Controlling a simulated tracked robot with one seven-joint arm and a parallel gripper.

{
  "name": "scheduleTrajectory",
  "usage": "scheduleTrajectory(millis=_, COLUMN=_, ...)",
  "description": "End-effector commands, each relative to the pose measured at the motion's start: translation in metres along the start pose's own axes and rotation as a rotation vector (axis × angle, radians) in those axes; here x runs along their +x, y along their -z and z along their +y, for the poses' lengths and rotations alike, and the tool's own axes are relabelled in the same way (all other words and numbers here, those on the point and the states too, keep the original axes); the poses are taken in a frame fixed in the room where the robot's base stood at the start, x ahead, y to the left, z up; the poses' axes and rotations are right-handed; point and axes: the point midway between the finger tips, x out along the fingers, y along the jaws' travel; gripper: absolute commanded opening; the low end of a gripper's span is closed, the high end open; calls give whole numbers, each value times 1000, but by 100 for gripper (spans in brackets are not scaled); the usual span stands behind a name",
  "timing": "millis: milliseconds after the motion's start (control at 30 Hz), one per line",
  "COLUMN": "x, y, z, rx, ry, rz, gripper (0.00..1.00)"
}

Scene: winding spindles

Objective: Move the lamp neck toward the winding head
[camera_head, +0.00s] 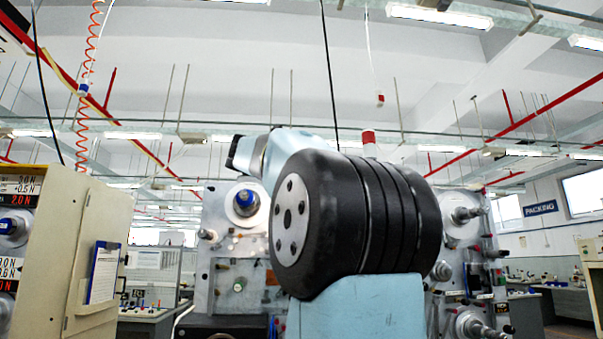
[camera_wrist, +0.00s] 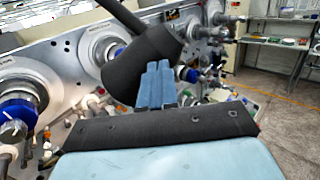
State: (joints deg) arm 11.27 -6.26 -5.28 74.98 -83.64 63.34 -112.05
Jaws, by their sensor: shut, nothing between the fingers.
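A black lamp shade (camera_wrist: 140,68) fills the upper middle of the wrist view. The dark lamp neck (camera_wrist: 120,18) runs from it to the top edge. My gripper (camera_wrist: 158,66) has its blue fingers shut together with nothing between them. The fingertips overlap the shade's lower right side; I cannot tell whether they touch it. The winding machine's grey panel (camera_wrist: 62,72) stands behind, with a round winding head (camera_wrist: 100,46) left of the shade and a blue-cored one (camera_wrist: 18,112) at far left. In the head view, my arm hides the gripper, and I cannot make out the lamp.
The head view shows the machine panel (camera_head: 215,265) behind my arm, with a blue-cored spindle (camera_head: 245,201) and metal spindles (camera_head: 465,214) at right. A beige cabinet (camera_head: 90,220) stands close at left. In the wrist view, shelves (camera_wrist: 285,42) stand beyond open floor (camera_wrist: 275,100) at right.

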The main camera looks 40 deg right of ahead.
Motion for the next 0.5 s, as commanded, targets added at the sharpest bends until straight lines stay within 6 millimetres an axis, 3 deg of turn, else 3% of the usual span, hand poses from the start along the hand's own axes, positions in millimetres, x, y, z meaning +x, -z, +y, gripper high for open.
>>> scheduleTrajectory(millis=267, x=-24, y=0, z=-2, rx=0, ry=0, rz=-1, gripper=0)
scheduleTrajectory(millis=500, x=-72, y=1, z=-6, rx=0, ry=0, rz=-1, gripper=0)
